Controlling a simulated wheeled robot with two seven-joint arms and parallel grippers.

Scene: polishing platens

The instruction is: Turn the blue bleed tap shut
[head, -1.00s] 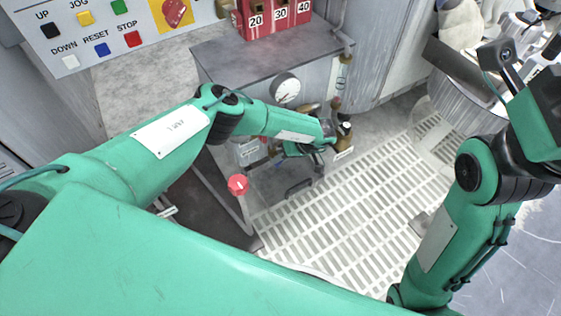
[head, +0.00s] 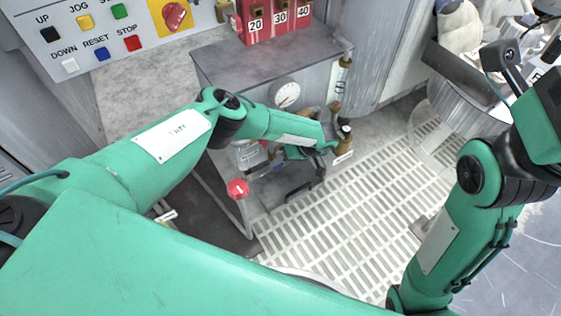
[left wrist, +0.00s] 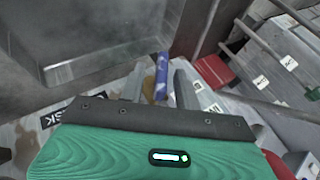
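The blue bleed tap (left wrist: 161,76) shows in the left wrist view as a slim upright blue handle just beyond my left gripper (left wrist: 159,88). The two grey fingers stand apart, one on each side of the blue handle, with a gap visible. Whether either finger touches it I cannot tell. In the head view my left gripper (head: 308,152) is low at the cabinet front, under the gauge, and its own wrist hides most of the tap area. My right arm is raised at the right edge of the head view; its fingertips cannot be made out.
A round white gauge (head: 286,93) is on the cabinet above my left wrist. A red knob (head: 238,189) stands left of the gripper. A brass-and-black fitting (head: 344,135) is close on its right. White floor grating (head: 350,215) lies below, mostly clear.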

